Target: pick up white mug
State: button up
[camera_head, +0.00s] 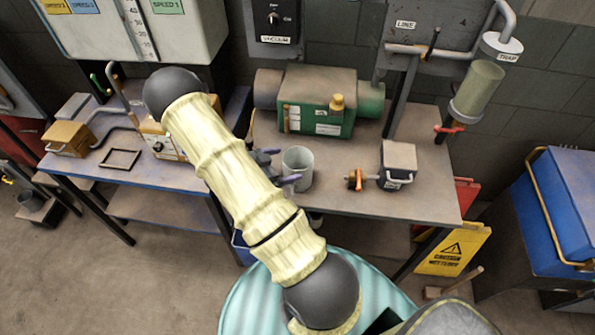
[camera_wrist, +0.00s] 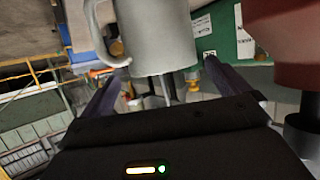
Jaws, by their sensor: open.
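The white mug (camera_head: 298,168) stands upright on the right-hand table, near its left front part. In the wrist view the mug (camera_wrist: 160,38) is large, with its handle on the left side. My gripper (camera_head: 279,165) is at the left side of the mug, partly hidden behind my arm. In the wrist view my gripper (camera_wrist: 158,82) is open, with one dark finger on each side below the mug. I cannot tell whether a finger touches it.
A green and grey pump (camera_head: 320,105) stands behind the mug. A dark box with a pale top (camera_head: 398,165) and an orange valve (camera_head: 356,179) are to the right. A yellow caution sign (camera_head: 455,250) stands by the table's right end. The table front (camera_head: 345,204) is clear.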

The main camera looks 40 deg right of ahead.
aim_at(310, 158)
jog(key=shift+d+f, duration=0.2)
jog(key=shift+d, duration=0.15)
jog(key=shift+p+x, duration=1.15)
jog(key=shift+x, duration=1.5)
jog(key=shift+w+a+f, duration=0.1)
jog(key=c, duration=1.1)
jog(key=shift+o, duration=0.2)
notch_tip(310, 158, up, 10)
jog(key=b, duration=0.2)
